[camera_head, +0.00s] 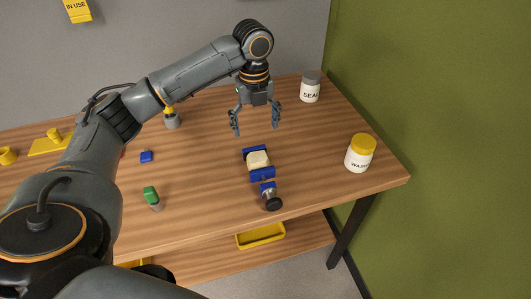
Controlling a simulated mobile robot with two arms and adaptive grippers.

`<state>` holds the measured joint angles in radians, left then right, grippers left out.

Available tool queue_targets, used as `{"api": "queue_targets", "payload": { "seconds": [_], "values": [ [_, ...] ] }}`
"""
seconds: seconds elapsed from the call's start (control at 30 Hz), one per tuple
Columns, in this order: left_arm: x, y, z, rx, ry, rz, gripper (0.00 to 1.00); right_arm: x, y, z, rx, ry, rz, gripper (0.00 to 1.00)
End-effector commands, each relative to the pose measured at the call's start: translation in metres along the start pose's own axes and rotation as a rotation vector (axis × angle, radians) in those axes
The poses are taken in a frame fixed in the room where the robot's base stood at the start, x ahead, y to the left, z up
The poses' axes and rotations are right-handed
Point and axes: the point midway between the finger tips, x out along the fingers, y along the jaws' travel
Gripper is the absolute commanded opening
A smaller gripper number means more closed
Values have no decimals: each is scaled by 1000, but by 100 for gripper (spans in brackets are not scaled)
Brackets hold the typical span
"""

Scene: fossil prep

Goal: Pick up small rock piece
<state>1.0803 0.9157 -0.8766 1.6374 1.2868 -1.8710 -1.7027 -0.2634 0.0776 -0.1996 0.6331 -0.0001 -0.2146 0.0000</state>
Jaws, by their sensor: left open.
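A small cream rock piece (258,160) sits between the blue jaws of a small vise (262,177) near the table's front right. My left gripper (255,133) hangs above the table with its fingers pointing down. Its fingers are spread and empty. In the picture it is just above the rock piece, apart from it. My right gripper is not in view.
A white jar with a yellow lid (360,153) stands at the right edge, and a grey-lidded jar (310,88) at the back right. A green-capped bottle (152,198) and a blue block (146,157) are left. A yellow tray (260,236) sits on the lower shelf.

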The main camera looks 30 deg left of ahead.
Motion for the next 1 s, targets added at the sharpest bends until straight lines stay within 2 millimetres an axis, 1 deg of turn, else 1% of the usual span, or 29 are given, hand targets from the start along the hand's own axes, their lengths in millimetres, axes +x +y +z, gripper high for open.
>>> {"api": "queue_targets", "payload": {
  "seconds": [0.03, 0.2, 0.3, 0.37, 0.43, 0.53, 0.6, 0.7, 0.83, 0.9, 1.0],
  "values": [
    [10, 1, -1, 0, 3, 5, 83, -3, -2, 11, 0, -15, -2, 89],
    [44, 1, -1, -1, 3, 4, 83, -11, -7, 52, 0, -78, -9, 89],
    [60, 0, -1, -2, 2, 4, 83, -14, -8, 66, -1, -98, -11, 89],
    [67, 0, -1, -2, 2, 2, 83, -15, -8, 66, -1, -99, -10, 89],
    [72, 0, -1, -1, 1, 1, 83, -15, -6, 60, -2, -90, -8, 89],
    [77, -1, -1, 0, 1, 1, 83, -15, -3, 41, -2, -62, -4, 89],
    [84, -3, -1, 0, 2, 3, 83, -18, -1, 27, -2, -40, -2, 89],
    [99, -7, -1, -1, 3, 3, 83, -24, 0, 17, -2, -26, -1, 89],
    [118, -7, -1, -2, 1, 2, 83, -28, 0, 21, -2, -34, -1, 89],
    [124, -7, -1, -1, 1, 2, 83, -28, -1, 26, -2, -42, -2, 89],
    [127, -8, -1, 0, -1, 0, 83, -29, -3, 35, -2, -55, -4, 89]
  ]
}}
